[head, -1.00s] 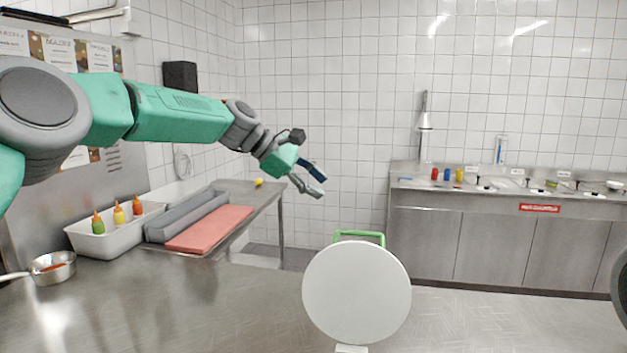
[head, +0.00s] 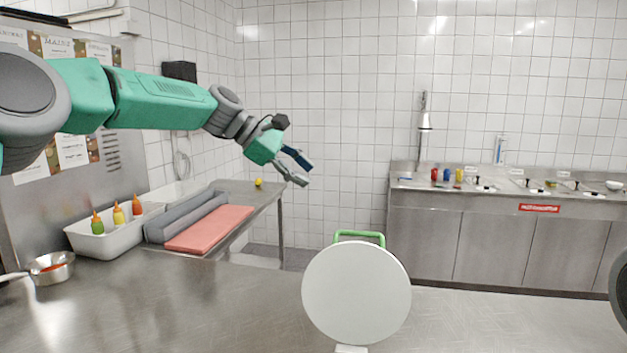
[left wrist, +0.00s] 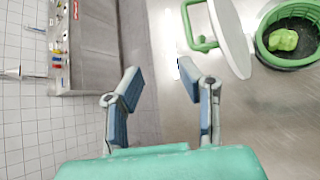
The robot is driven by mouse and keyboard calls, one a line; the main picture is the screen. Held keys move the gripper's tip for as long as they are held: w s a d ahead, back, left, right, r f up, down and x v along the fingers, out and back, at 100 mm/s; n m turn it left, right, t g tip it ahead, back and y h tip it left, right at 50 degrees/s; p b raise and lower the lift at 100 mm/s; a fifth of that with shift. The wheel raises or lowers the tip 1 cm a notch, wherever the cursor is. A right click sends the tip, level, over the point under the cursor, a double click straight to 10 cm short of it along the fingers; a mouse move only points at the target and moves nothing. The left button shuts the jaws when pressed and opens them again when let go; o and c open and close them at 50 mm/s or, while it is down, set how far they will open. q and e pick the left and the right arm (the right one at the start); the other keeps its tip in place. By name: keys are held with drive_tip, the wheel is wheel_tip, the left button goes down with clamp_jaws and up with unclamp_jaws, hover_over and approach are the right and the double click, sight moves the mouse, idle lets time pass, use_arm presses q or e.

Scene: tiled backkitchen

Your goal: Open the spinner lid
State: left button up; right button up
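The spinner lid (head: 357,292) is a white disc standing upright near the front of the steel counter, with a green handle (head: 358,235) on its far side. In the left wrist view the lid (left wrist: 232,36) shows edge-on with its green handle (left wrist: 205,43), beside the open green spinner basket (left wrist: 262,50). A light green item (left wrist: 284,40) lies in the basket. The basket is not visible in the head view. My left gripper (head: 308,173) is open and empty, above and left of the lid, apart from it; its spread fingers show in the left wrist view (left wrist: 159,70). My right gripper is out of view.
A saucepan (head: 50,268) and a white bin of sauce bottles (head: 105,238) stand at left. A red board (head: 210,229) and grey rolls (head: 186,218) lie beyond. The counter left of the lid is clear. A dark rounded part shows at the right edge.

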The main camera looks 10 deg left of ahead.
use_arm(q)
drive_tip(key=v, duration=0.8)
drive_tip(key=shift+a+r, duration=0.25)
drive_tip(key=shift+a, duration=0.05)
drive_tip(key=shift+s, duration=0.15)
